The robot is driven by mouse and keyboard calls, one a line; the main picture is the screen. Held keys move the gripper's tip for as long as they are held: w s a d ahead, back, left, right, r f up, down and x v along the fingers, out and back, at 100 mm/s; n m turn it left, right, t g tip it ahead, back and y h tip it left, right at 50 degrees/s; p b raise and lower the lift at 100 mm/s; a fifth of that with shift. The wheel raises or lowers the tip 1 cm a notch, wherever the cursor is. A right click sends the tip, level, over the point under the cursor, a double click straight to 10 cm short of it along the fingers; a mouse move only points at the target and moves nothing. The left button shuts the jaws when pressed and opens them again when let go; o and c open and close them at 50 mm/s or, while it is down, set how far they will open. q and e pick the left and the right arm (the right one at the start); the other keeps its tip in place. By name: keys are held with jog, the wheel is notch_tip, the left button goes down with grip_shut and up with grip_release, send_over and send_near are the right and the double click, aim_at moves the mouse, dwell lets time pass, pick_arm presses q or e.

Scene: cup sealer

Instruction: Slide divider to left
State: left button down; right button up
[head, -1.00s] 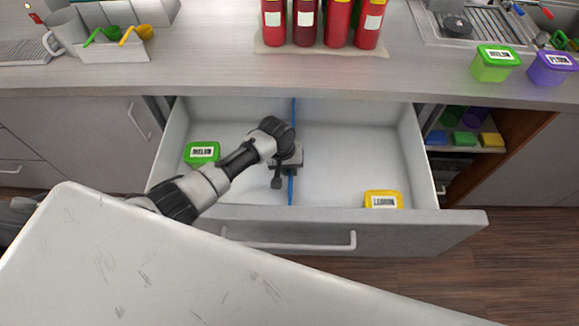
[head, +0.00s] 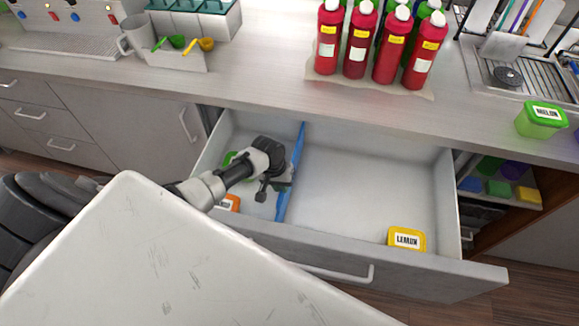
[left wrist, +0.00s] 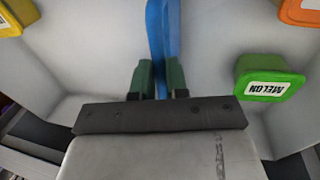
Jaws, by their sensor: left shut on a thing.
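The blue divider (head: 296,165) stands upright across the open drawer (head: 375,170), nearer its left wall than its right. My left gripper (head: 282,187) reaches into the drawer and is shut on the divider. In the left wrist view the divider (left wrist: 163,35) passes between the two green fingers (left wrist: 162,82). My left arm partly hides a green container (head: 229,158) and an orange container (head: 233,203) in the left compartment. My right gripper is not in view.
A yellow lemon container (head: 406,240) sits at the front of the right compartment, which is otherwise clear. The green melon container shows beside the gripper in the left wrist view (left wrist: 269,78). Red bottles (head: 370,50) stand on the counter behind the drawer.

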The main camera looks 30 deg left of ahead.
pick_arm(q)
jog(key=shift+a, duration=0.2)
jog(key=c, duration=1.1)
grip_release()
jog(key=shift+s+a, duration=0.1)
jog(key=shift+a, duration=0.05)
jog(key=r, duration=0.3)
jog(key=a+r, duration=0.1)
jog(key=r, duration=0.3)
jog(key=a+r, duration=0.1)
jog(key=r, duration=0.2)
jog(key=shift+s+r, duration=0.25)
jog(key=shift+s, duration=0.05)
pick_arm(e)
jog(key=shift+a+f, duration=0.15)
